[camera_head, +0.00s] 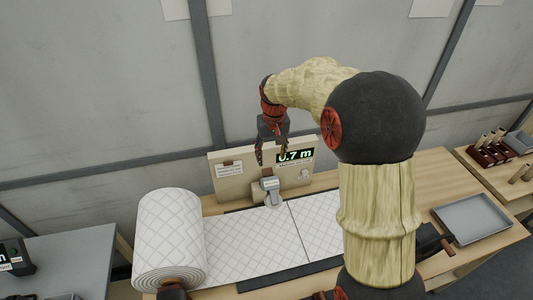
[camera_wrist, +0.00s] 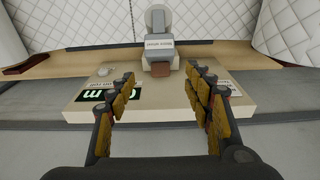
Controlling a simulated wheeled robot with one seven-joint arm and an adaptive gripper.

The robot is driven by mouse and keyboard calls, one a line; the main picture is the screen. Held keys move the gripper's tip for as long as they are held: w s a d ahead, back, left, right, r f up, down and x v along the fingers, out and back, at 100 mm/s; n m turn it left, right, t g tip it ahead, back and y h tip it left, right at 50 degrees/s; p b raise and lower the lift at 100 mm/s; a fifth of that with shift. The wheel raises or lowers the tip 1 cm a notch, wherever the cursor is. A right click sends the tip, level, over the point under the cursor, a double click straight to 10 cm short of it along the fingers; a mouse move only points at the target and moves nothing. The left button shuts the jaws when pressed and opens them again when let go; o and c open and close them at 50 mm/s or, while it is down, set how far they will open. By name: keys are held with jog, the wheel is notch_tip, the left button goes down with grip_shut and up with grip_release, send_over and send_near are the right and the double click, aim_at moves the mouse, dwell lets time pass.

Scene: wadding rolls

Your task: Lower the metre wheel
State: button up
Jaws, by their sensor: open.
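The metre wheel (camera_head: 273,201) is a small pale disc below a grey labelled block (camera_head: 269,184) on the front of the display board. In the wrist view the wheel (camera_wrist: 158,17) shows beyond the grey block (camera_wrist: 157,46), with a brown piece (camera_wrist: 161,69) at the block's near end. Whether the wheel touches the wadding (camera_head: 240,245) I cannot tell. My gripper (camera_head: 271,161) points down above the block. In the wrist view my gripper (camera_wrist: 163,76) has its fingers spread either side of the brown piece, apart from it and empty.
The display board (camera_head: 233,192) stands behind the wadding and reads 0.7 m, partly hidden by my gripper. A quilted wadding roll (camera_head: 168,230) stands at the left of the bench. A grey tray (camera_head: 473,219) lies at the right. The wall is close behind.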

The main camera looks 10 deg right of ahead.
jog(key=shift+g, duration=0.5)
jog(key=w+f+p, duration=0.1)
jog(key=w, duration=0.1)
jog(key=w+f+p, duration=0.1)
jog(key=w+p, duration=0.1)
jog(key=w+f+p, duration=0.2)
jog(key=shift+w+f, duration=0.15)
jog(key=shift+f, duration=0.2)
notch_tip(320, 180, down, 8)
jog(key=shift+f+p, duration=0.15)
jog(key=shift+p, duration=0.7)
jog(key=c, duration=0.4)
grip_shut()
